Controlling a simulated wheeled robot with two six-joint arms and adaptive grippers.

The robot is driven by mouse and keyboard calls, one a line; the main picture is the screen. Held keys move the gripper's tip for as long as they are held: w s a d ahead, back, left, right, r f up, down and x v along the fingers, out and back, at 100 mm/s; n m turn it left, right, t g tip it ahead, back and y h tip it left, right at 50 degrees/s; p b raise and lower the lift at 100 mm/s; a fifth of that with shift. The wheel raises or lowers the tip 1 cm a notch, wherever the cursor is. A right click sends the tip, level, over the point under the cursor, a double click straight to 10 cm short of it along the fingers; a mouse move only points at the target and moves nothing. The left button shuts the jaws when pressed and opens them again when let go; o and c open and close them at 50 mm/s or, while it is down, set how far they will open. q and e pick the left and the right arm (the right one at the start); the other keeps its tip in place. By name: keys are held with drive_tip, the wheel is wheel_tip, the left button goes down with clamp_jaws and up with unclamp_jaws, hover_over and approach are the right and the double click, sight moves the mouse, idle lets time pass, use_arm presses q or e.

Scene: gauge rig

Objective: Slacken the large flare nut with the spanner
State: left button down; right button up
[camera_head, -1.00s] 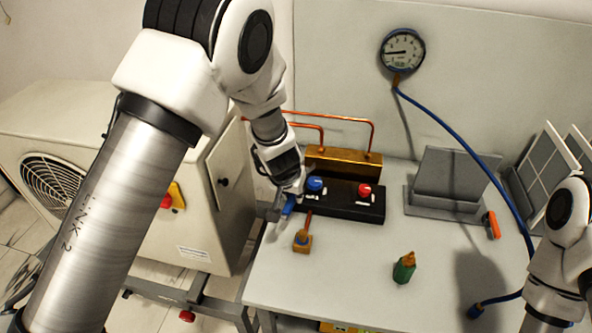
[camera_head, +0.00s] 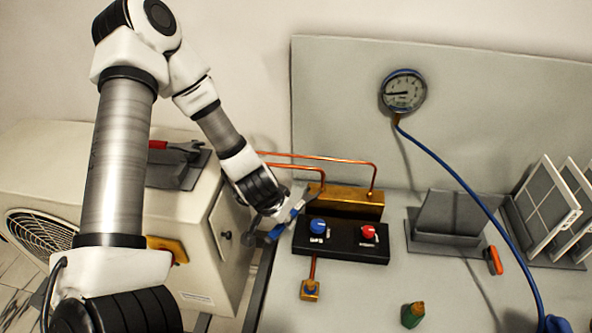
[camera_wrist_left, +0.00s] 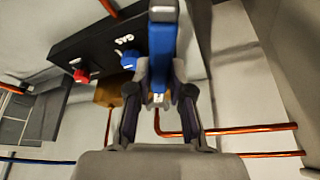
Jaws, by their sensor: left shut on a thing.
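My left gripper (camera_head: 277,214) is shut on a blue-handled tool with grey metal ends (camera_head: 288,219), held tilted near the left end of the black valve block. The tool also shows in the left wrist view (camera_wrist_left: 162,50), between the fingers (camera_wrist_left: 160,105). It looks like a spanner, but its jaw is not clear. A red-handled wrench (camera_head: 177,146) lies on a dark holder on top of the beige unit. Copper pipes (camera_head: 318,158) run behind the gripper to a brass block (camera_head: 345,199). I cannot make out the large flare nut. My right gripper is out of view.
The black valve block (camera_head: 342,239) carries a blue knob (camera_head: 317,226) and a red knob (camera_head: 368,232). A blue hose (camera_head: 458,178) hangs from the gauge (camera_head: 403,91). The beige unit (camera_head: 195,225) is left.

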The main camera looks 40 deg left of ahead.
use_arm(q)
drive_tip(key=shift+s+d+r, duration=0.15)
drive_tip(key=shift+s+r, duration=0.1)
drive_tip(key=shift+s, duration=0.3)
drive_tip(key=shift+w+a+f, duration=0.2)
drive_tip(key=shift+f, duration=0.15)
drive_tip(key=shift+b+x, duration=0.75)
drive_tip(key=shift+x, duration=0.2)
drive_tip(key=shift+w+a+f+b, duration=0.1)
drive_tip(key=shift+w+f+b, duration=0.55)
drive_tip(key=shift+f, duration=0.2)
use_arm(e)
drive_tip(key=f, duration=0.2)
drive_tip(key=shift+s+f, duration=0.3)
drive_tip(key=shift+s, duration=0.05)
use_arm(q)
drive_tip(key=shift+r, duration=0.15)
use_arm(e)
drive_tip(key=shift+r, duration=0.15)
